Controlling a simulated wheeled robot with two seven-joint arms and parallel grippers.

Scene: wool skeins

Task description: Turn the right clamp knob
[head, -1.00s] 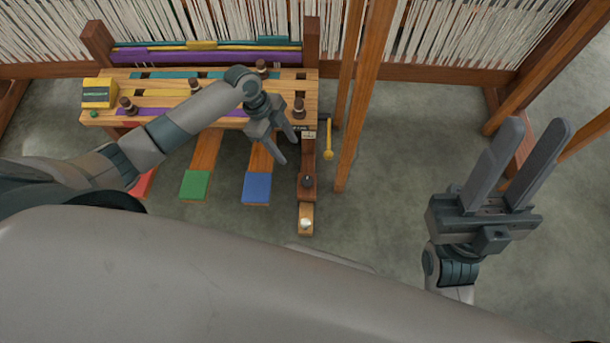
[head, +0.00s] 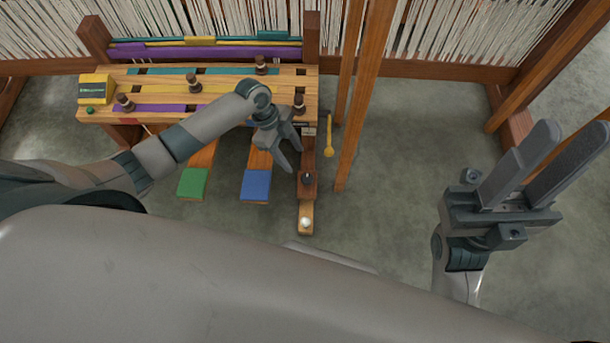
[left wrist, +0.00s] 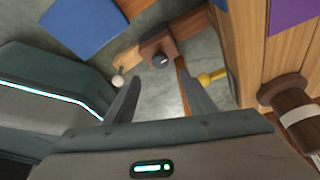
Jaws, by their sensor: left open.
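A dark round knob (head: 307,178) with a pale mark sits on a brown clamp block at the bench's right end. The same knob shows in the left wrist view (left wrist: 160,60), beyond and between my fingertips. My left gripper (head: 293,159) is open and empty, just up and to the left of the knob and apart from it. In the left wrist view its fingers (left wrist: 160,92) are spread. My right gripper (head: 573,135) is open and empty at the far right, well away from the knob.
A wooden bench (head: 300,72) carries several brown pegs. Blue (head: 256,185) and green (head: 193,183) pedals lie left of the clamp. A yellow-ended tool (head: 329,148) hangs right of it, beside an upright wooden post (head: 360,105). A pale ball (head: 306,223) is on the arm below the knob.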

